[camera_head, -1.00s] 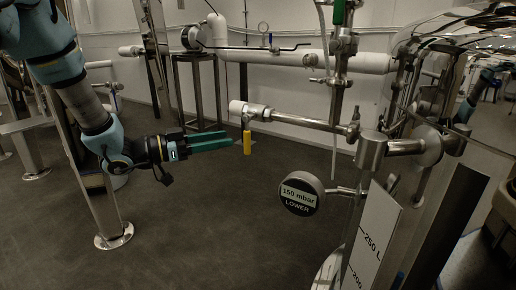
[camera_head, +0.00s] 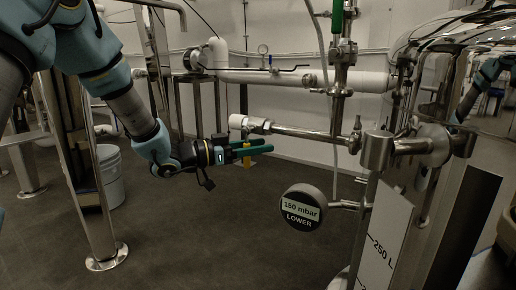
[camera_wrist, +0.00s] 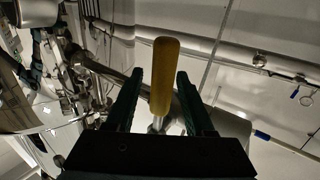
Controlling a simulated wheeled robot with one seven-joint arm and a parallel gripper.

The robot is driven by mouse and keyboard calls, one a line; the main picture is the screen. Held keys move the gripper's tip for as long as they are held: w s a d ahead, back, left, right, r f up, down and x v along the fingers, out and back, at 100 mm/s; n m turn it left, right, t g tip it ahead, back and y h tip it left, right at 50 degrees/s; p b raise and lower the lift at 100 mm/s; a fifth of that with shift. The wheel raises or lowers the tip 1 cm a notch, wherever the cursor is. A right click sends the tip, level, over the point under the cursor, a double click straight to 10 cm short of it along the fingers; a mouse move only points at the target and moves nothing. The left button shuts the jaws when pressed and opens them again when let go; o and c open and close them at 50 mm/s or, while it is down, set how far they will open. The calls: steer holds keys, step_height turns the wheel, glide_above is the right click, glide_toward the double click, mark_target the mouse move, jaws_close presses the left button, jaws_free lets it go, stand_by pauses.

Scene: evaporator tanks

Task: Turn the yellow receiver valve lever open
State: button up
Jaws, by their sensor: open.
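The yellow lever (camera_head: 247,158) hangs down from the valve at the white-capped end of a horizontal steel pipe (camera_head: 300,133). My gripper (camera_head: 268,147) comes in from the left at the lever's height, with its green fingers spread. In the wrist view the yellow lever (camera_wrist: 165,75) stands between the two dark green fingers of my gripper (camera_wrist: 157,95), with a gap on each side. The fingers do not appear to touch it. In the head view the fingers cover part of the lever.
A round gauge marked 150 mbar LOWER (camera_head: 302,207) stands right of and below the lever. A vertical pipe with a green handle (camera_head: 337,18) rises behind it. The steel tank (camera_head: 462,70) is at the right. The floor below my gripper is clear.

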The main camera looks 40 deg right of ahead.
jaws_close()
stand_by(0.3)
stand_by(1.1)
